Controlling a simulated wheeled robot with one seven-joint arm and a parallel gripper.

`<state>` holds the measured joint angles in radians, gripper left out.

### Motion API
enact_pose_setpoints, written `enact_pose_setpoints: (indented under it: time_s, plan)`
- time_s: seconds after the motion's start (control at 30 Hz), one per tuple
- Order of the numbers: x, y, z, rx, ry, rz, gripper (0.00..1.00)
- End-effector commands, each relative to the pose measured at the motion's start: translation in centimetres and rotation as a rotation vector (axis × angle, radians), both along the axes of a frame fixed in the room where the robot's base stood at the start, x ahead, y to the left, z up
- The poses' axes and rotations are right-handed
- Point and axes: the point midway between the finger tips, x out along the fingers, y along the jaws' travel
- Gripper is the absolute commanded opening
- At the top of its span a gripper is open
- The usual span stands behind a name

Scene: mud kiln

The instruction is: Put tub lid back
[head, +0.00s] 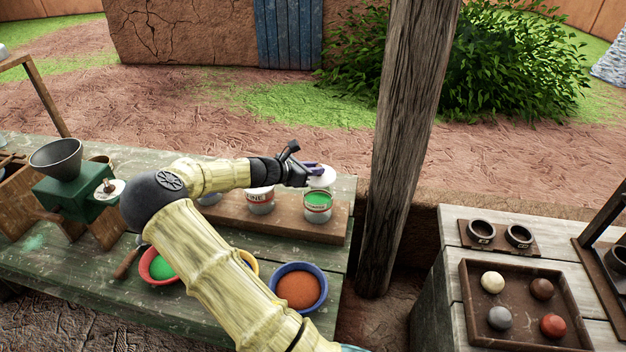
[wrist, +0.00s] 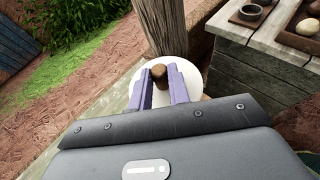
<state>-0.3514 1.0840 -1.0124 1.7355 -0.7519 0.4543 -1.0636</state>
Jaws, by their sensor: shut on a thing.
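My gripper (head: 314,168) is above the far right part of the green wooden table. In the wrist view my gripper (wrist: 160,88) has its two purple fingers on either side of the brown knob of a round white lid (wrist: 195,80), and it is shut on that knob. The lid also shows in the head view (head: 322,180), just behind and above an open tub of green stuff (head: 318,208). Whether the lid touches anything below it cannot be told. Another tub (head: 260,202) with a label stands to the left, partly under my wrist.
The tubs stand on a brown board (head: 290,222). Bowls of green and orange-brown powder (head: 298,288) sit nearer the front. A green grinder (head: 75,190) is at left. A wooden post (head: 405,140) rises close to the right of the tubs, before a second table (head: 450,265).

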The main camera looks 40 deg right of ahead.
Motion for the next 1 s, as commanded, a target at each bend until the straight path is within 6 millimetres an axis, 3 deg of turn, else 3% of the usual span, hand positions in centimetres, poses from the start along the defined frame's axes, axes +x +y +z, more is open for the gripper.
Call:
enact_pose_setpoints:
  time_s: [0.2,0.53,1.0]
  plan:
    - [0.0,0.0,-0.4,-0.001,0.002,0.0,0.0]
    - [0.0,0.0,-4.1,-0.001,0.002,0.002,0.0]
    - [0.1,0.2,-4.7,0.0,0.001,0.004,0.0]
